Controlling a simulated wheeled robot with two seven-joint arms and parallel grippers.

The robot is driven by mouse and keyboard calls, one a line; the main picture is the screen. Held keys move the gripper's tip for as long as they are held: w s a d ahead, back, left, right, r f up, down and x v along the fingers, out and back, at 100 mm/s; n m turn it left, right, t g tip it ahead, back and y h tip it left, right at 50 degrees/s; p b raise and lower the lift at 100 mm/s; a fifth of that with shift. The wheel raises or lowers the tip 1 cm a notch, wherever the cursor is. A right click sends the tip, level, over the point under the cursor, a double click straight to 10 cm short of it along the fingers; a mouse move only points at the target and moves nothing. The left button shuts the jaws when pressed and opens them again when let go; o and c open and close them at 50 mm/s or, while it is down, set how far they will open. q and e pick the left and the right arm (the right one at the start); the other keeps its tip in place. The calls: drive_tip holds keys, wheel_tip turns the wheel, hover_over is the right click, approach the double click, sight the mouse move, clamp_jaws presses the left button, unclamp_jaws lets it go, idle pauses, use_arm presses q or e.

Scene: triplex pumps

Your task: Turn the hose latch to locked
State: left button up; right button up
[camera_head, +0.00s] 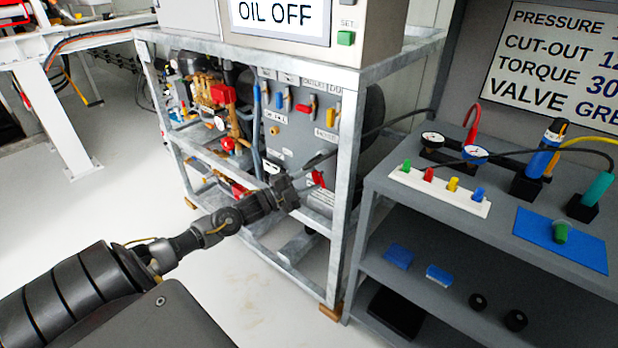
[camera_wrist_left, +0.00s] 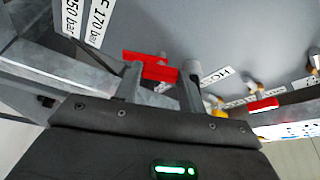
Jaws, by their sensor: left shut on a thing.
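The red hose latch (camera_head: 319,179) is low on the grey pump panel, inside the metal frame. My left gripper (camera_head: 297,188) reaches in from the left and meets it there. In the left wrist view the red latch (camera_wrist_left: 150,66) lies between my two grey fingers (camera_wrist_left: 162,88), which are shut on it. The fingers cover part of the latch, and its pivot is hidden. A partly covered label beginning "HOS" is beside it. My right gripper is in neither view.
The galvanised frame's front post (camera_head: 348,190) stands close to the right of my left gripper. A grey bench (camera_head: 385,185) with gauges and coloured plugs is farther right. Another red lever (camera_wrist_left: 262,105) is on the panel.

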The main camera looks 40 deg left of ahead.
use_arm(q)
drive_tip(key=m, duration=0.1)
drive_tip(key=m+g+p, duration=0.1)
drive_tip(key=m, duration=0.1)
drive_tip(key=shift+r, duration=0.25)
drive_tip(key=shift+m+g+p, duration=0.4)
drive_tip(key=shift+m+p, duration=0.1)
drive_tip(key=shift+m, duration=0.4)
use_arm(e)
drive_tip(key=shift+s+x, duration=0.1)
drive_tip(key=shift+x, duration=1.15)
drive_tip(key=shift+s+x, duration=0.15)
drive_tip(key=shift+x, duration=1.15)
use_arm(q)
drive_tip(key=shift+f, duration=0.1)
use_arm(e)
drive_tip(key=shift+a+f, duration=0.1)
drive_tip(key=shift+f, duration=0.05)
use_arm(q)
drive_tip(key=o, duration=1)
drive_tip(key=shift+s+a, duration=0.25)
drive_tip(key=shift+s, duration=0.25)
drive_tip(key=shift+p+v, duration=0.55)
drive_tip(key=shift+v, duration=4.3)
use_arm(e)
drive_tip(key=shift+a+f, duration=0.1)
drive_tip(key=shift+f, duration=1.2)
